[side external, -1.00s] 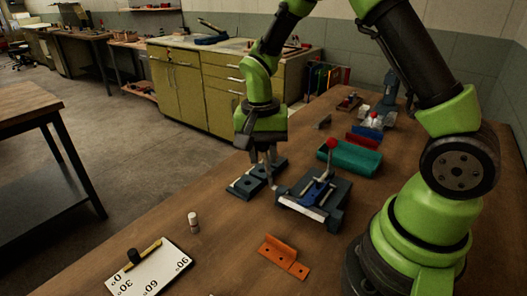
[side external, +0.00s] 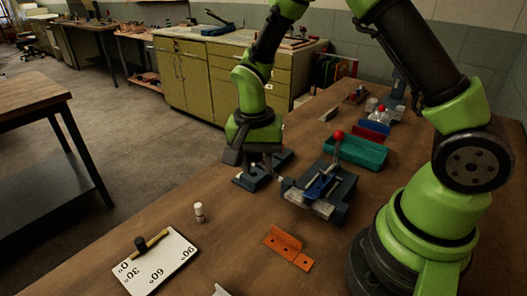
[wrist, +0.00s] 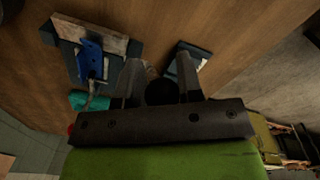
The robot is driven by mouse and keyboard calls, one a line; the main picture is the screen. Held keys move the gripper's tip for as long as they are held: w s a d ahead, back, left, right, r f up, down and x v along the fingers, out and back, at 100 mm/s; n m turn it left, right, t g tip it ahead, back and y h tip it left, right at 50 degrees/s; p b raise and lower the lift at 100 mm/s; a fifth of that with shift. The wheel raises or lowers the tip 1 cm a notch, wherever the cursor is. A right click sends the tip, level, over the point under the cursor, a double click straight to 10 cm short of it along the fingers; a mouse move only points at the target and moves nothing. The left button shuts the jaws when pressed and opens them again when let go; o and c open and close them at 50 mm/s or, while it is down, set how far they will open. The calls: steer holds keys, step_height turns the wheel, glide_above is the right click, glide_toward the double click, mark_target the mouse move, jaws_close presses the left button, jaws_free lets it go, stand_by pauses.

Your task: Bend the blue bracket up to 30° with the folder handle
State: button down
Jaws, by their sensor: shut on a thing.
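The folder (side external: 343,195) stands on the bench, a dark block with a pale metal front leaf (side external: 308,204) and a clamp lever topped by a red knob (side external: 338,135). The blue bracket (side external: 319,186) lies in the folder under the clamp; it also shows in the wrist view (wrist: 91,58). My gripper (side external: 266,163) is tilted, at the left end of the folder. In the wrist view its fingers (wrist: 157,80) are shut on a dark round grip (wrist: 160,93), which looks like the end of the folder handle. The bracket's exact bend angle cannot be told.
A teal tray (side external: 357,153) stands behind the folder.

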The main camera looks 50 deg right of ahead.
steer(key=shift+w+a+f, duration=0.1)
steer(key=shift+a+f, duration=0.5)
steer(key=shift+a, duration=0.05)
steer(key=c, duration=0.9)
jaws_free()
steer(key=shift+o, duration=0.2)
steer(key=r, duration=0.9)
steer(key=shift+w+a, duration=0.1)
steer(key=shift+w, duration=0.15)
steer(key=shift+r, duration=0.45)
